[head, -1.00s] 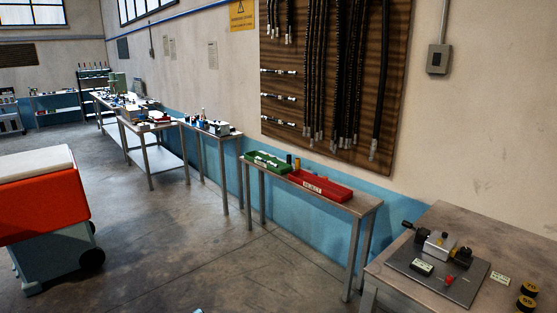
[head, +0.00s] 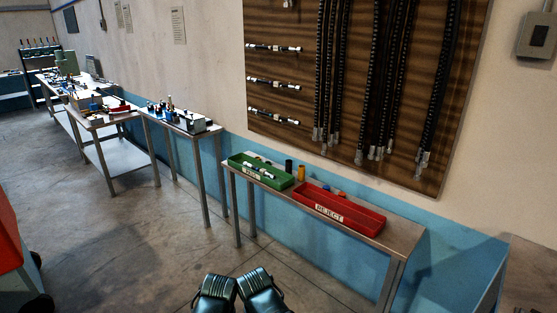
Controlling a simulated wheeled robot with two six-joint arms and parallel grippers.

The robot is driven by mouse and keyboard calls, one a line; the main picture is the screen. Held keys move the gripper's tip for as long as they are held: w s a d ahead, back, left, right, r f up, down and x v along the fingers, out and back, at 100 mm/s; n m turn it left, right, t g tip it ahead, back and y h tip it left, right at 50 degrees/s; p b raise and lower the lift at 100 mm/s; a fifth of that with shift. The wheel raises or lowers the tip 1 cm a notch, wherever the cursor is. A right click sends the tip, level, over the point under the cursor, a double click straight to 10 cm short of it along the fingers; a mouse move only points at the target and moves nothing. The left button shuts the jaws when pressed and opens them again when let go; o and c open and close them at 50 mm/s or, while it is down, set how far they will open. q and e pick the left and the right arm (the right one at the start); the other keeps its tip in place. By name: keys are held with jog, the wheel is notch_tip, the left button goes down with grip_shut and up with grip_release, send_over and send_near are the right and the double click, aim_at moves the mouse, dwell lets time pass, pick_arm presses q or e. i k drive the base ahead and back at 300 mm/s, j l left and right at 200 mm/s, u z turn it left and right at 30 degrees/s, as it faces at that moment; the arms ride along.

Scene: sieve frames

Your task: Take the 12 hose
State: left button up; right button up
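Several long black hoses (head: 371,90) with silver end fittings hang on the brown wooden wall board (head: 290,60). Three short black hoses with pale fittings lie level on its left side: a top one (head: 274,47), a middle one (head: 273,82) and a low one (head: 273,116). No size mark is legible, so I cannot tell which is the 12 hose. My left gripper (head: 213,288) and my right gripper (head: 258,284) are side by side at the bottom edge, in front of the bench and away from the board. Their finger gaps are not clear, and I see no hose in either.
A narrow bench (head: 401,240) stands below the board, with a green tray (head: 236,169) holding a small fitted piece and a red REJECT tray (head: 366,222). Another table (head: 529,285) is at lower right. More benches (head: 124,157) line the wall leftward. Grey floor is open in front.

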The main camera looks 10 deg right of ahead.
aim_at(262, 172)
jog(key=i+j+z, duration=0.15)
jog(key=i, duration=0.3)
jog(key=i+j+z, duration=0.15)
jog(key=i, duration=0.25)
jog(key=z, duration=0.3)
jog(key=i+j+z, duration=0.2)
jog(key=z, duration=0.15)
jog(key=i+j+z, duration=0.4)
jog(key=i+j, duration=0.15)
jog(key=j, duration=0.15)
jog(key=i+j+z, duration=0.1)
jog(key=j, duration=0.25)
jog(key=i+j, duration=0.2)
jog(key=j, duration=0.15)
jog(key=i+j+z, duration=0.1)
jog(key=i+j, duration=0.2)
jog(key=j, duration=0.35)
jog(key=i+j+z, duration=0.1)
jog(key=j, duration=0.25)
jog(key=i+j, duration=0.2)
jog(key=j, duration=0.15)
jog(key=z, duration=0.05)
